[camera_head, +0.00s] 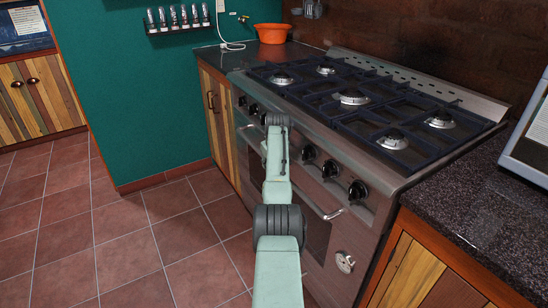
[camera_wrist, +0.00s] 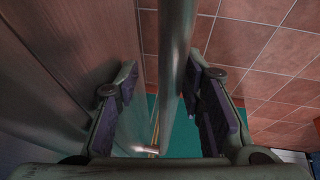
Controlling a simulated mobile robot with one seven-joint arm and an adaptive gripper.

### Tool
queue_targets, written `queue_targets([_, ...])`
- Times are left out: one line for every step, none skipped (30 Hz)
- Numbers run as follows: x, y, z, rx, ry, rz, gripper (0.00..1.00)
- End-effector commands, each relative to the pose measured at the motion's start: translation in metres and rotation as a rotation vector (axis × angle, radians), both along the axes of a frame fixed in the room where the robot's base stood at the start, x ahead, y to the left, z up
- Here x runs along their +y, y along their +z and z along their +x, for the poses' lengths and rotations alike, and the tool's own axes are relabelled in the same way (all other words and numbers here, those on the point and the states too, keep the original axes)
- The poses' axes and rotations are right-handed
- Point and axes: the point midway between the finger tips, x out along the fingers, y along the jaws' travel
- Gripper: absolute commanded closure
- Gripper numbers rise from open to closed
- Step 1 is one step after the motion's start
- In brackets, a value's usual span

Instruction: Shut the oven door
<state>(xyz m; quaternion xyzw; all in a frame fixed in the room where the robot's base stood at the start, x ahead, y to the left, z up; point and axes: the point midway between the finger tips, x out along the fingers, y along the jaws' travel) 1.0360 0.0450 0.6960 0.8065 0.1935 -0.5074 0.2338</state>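The oven (camera_head: 385,180) is a steel range with burners on top and knobs along its front. Its door (camera_head: 316,240) has a dark window and a metal bar handle (camera_head: 333,213). My arm crosses in front and hides much of the door, so I cannot tell how far it stands open. In the wrist view, a round metal bar (camera_wrist: 174,60), which looks like the door handle, runs lengthwise between the two fingers of my gripper (camera_wrist: 160,100). The fingers are spread, with a gap on each side of the bar. My gripper is hidden in the head view.
A dark countertop (camera_head: 480,215) over wooden cabinets adjoins the oven on the right. A wooden cabinet (camera_head: 222,125) with an orange bowl (camera_head: 272,33) on its counter stands on the left. The tiled floor (camera_head: 130,240) left of the oven is clear up to the teal wall (camera_head: 140,100).

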Motion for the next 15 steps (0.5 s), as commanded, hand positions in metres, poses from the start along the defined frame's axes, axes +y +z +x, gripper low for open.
queue_targets([-0.001,0.003,-0.001,-0.003,0.000,0.000,0.64])
queue_targets([-0.001,0.005,-0.001,-0.003,0.000,0.000,0.64])
queue_targets([-0.001,0.008,-0.003,-0.003,0.000,0.000,0.64])
queue_targets([-0.001,0.012,-0.004,-0.004,-0.001,-0.001,0.64])
queue_targets([-0.002,0.015,-0.005,-0.005,0.000,0.000,0.64])
queue_targets([-0.002,0.019,-0.008,-0.006,-0.001,-0.001,0.64])
queue_targets([-0.002,0.024,-0.010,-0.006,-0.001,-0.001,0.64])
queue_targets([-0.003,0.031,-0.012,-0.008,-0.001,0.000,0.64])
queue_targets([-0.004,0.038,-0.015,-0.008,-0.001,0.000,0.64])
queue_targets([-0.004,0.043,-0.018,-0.008,-0.001,0.000,0.64])
queue_targets([-0.005,0.049,-0.021,-0.007,-0.001,-0.001,0.64])
queue_targets([-0.006,0.059,-0.024,-0.008,-0.001,0.000,0.64])
queue_targets([-0.006,0.065,-0.027,-0.008,-0.001,0.000,0.64])
queue_targets([-0.007,0.070,-0.030,-0.008,-0.001,0.000,0.64])
queue_targets([-0.007,0.077,-0.033,-0.007,-0.001,-0.001,0.64])
